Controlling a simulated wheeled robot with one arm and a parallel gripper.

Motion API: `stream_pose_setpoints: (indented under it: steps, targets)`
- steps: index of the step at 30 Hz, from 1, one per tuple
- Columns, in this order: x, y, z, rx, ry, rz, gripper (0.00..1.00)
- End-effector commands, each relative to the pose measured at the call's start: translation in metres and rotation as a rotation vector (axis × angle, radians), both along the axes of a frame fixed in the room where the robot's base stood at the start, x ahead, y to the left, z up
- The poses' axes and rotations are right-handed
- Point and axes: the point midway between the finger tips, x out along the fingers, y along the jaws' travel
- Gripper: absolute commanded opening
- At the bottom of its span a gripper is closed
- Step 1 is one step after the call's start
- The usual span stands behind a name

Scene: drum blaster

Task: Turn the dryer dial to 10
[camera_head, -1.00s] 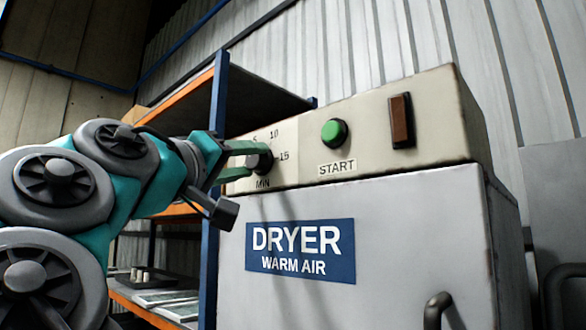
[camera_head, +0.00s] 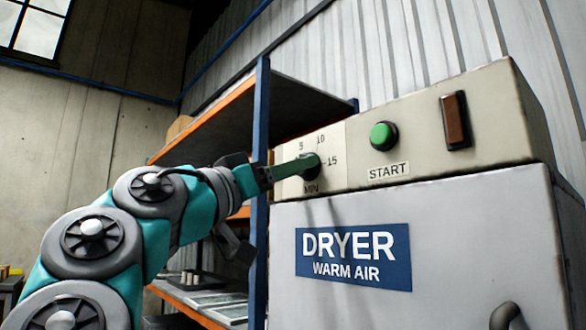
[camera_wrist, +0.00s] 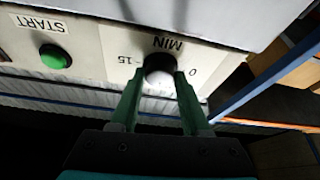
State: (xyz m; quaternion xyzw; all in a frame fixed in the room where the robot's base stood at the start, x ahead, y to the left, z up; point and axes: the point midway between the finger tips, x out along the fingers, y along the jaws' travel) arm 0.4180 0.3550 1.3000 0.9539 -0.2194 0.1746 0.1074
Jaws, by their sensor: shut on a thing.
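The dryer (camera_head: 450,230) is a grey cabinet with a cream control panel (camera_head: 355,150) on top. Its dark round dial (camera_head: 312,163) sits at the panel's left end, among the marks 5, 10, 15 and MIN. My gripper (camera_head: 309,164) reaches it from the left, with green fingers. In the wrist view, the dial (camera_wrist: 158,63) lies between the two fingertips (camera_wrist: 160,74), which are shut on its sides. The 15 and 0 marks show there upside down. The dial's pointer is hidden or too small to read.
Right of the dial are a green START button (camera_head: 384,136) and a brown rocker switch (camera_head: 455,120). A shelf rack with a blue post (camera_head: 260,200) and orange beams stands close left of the dryer, behind my arm. A door handle (camera_head: 506,318) is at lower right.

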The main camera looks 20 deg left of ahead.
Motion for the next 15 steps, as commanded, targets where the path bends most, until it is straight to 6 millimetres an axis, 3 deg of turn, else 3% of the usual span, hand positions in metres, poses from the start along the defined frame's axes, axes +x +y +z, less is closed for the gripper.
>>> stream_pose_setpoints:
  steps: [15]
  targets:
    - [0.001,0.0024,-0.0012,0.102,-0.049,0.003,0.0]
